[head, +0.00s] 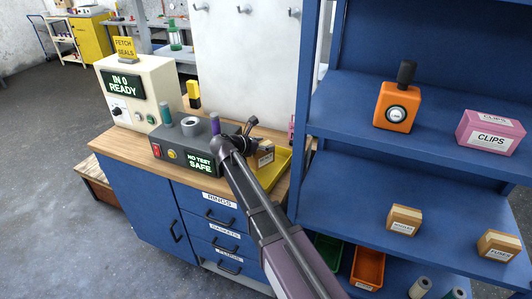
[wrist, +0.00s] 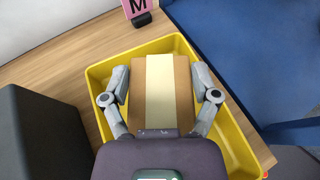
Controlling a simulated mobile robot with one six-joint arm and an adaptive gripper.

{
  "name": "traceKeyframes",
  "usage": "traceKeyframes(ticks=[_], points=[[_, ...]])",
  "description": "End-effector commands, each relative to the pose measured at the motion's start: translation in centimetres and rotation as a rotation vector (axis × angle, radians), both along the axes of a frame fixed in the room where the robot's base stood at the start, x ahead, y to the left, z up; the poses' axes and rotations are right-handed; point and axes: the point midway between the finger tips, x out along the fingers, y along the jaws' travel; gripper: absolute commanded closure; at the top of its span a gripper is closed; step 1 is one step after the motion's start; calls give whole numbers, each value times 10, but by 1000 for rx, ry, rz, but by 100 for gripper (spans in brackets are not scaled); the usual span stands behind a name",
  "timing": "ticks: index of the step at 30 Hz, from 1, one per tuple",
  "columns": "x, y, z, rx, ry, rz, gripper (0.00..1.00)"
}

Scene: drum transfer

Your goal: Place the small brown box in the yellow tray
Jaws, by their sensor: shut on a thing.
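The small brown box (wrist: 179,95) has a pale tape strip along its middle. In the wrist view it sits between the two fingers of my gripper (wrist: 160,97), which is shut on it. The yellow tray (wrist: 94,78) lies around and below the box in that view; I cannot tell whether the box touches its floor. In the head view my gripper (head: 258,147) is over the yellow tray (head: 277,171) on the wooden worktop, and the brown box (head: 265,158) shows partly behind my arm.
A grey tester (head: 205,158) reading "NO TEST SAFE" stands left of the tray. A blue shelf (head: 345,140) rises close on the right, with boxes marked FUSES (head: 498,246) and CLIPS (head: 490,132).

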Motion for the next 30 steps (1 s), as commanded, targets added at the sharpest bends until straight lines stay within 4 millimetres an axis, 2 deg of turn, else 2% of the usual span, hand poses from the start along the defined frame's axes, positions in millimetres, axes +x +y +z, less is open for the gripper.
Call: traceKeyframes(ticks=[15,30], points=[[0,-1,-36,-1,0,-1,83],[0,-2,-38,-1,-1,-2,83]])
